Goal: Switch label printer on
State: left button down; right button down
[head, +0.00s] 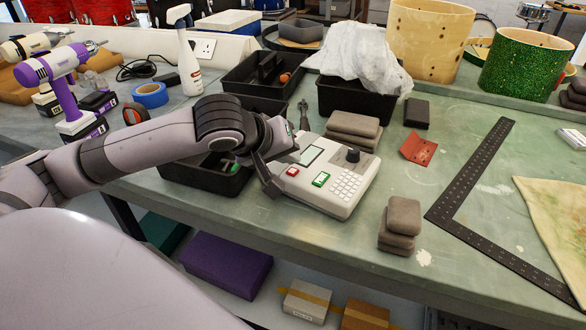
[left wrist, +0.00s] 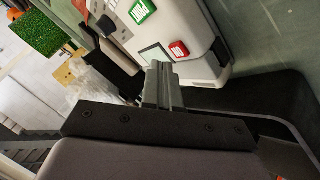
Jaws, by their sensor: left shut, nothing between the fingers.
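The label printer (head: 335,195) is a white box on the green bench, with a small screen (head: 311,155), a red button (head: 292,172), a green button (head: 321,179), a keypad (head: 348,186) and a dark knob (head: 352,155). My left gripper (head: 289,157) is at the printer's left edge, near the screen and red button. In the left wrist view its fingers (left wrist: 158,70) are shut and empty, pointing at the printer beside the screen and the red button (left wrist: 179,50). The green button (left wrist: 142,11) also shows there. I cannot tell whether the fingertips touch the printer. My right gripper is not in view.
Black bins (head: 262,76) stand behind the printer, one holding a clear plastic bag (head: 360,55). Grey pads (head: 401,222) and a black metal square (head: 460,190) lie to the right. A dark tray (head: 200,180) sits under my left arm.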

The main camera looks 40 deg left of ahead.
aim_at(289, 172)
pick_arm(q)
jog(key=shift+f, duration=0.4)
jog(key=shift+f, duration=0.4)
dwell(0.4)
jog(key=shift+r+p, duration=0.95)
jog(key=shift+p, duration=0.15)
notch_tip(289, 172, up, 6)
jog(key=p, duration=0.6)
dwell(0.3)
